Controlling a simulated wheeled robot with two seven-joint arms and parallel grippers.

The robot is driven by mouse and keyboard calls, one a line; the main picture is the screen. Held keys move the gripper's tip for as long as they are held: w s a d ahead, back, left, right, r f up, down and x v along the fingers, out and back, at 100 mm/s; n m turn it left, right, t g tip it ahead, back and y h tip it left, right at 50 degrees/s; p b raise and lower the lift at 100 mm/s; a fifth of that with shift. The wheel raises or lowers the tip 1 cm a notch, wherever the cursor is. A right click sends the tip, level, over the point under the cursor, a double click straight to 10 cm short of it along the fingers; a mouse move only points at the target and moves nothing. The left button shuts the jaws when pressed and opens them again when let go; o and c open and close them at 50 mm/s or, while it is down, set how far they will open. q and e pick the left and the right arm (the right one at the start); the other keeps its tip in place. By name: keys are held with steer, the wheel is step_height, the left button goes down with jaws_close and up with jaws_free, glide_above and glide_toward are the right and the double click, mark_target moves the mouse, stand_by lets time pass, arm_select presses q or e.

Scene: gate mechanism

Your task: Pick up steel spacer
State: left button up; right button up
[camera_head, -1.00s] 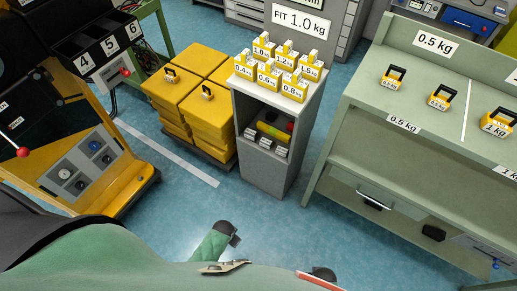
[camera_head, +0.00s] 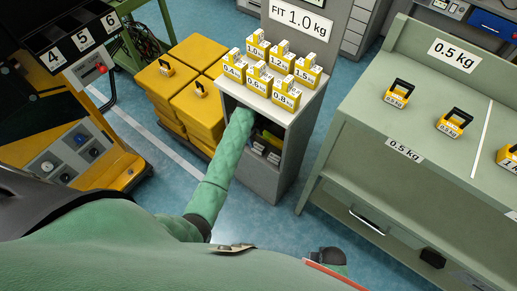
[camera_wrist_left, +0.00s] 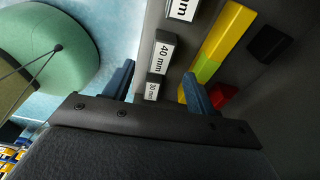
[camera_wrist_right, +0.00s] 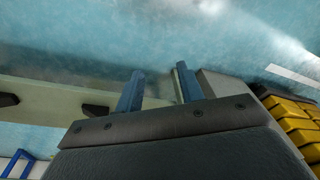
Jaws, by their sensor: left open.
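The steel spacers are pale blocks with printed labels in a row inside the grey cabinet's open compartment. In the left wrist view I see one marked 40 mm (camera_wrist_left: 164,52), a smaller one that seems to read 30 mm (camera_wrist_left: 153,90), and a part of another (camera_wrist_left: 182,9) at the top edge. My left gripper (camera_wrist_left: 162,84) is open, with the smaller spacer seen between its fingers and apparently not gripped. In the head view my left arm reaches into the compartment and hides that gripper; some spacers (camera_head: 265,150) show beside it. My right gripper (camera_wrist_right: 158,88) is open and empty over the floor.
A yellow and green bar (camera_wrist_left: 215,50) and a red part (camera_wrist_left: 222,96) lie beside the spacers. Labelled yellow weights (camera_head: 283,67) stand on the cabinet top (camera_head: 310,100). Yellow stacked blocks (camera_head: 195,105) stand to the left, a green bench (camera_head: 370,110) to the right.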

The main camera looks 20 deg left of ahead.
mark_target(258, 146)
arm_select(q)
steer(key=shift+s+d+f+p, duration=0.1)
steer(key=shift+d+f+p, duration=0.1)
steer(key=shift+f, duration=0.5)
steer(key=shift+d+f+p, duration=0.1)
steer(key=shift+f+p, duration=0.1)
steer(key=shift+f, duration=0.45)
steer(key=f, duration=0.1)
steer(key=f+p, duration=0.1)
steer(key=f, duration=0.2)
steer(key=shift+d, duration=0.35)
steer(key=shift+f, duration=0.3)
arm_select(e)
step_height(258, 146, down, 6)
steer(key=s+d, duration=0.1)
steer(key=shift+d, duration=0.15)
steer(key=shift+f, duration=0.1)
arm_select(q)
jaws_close()
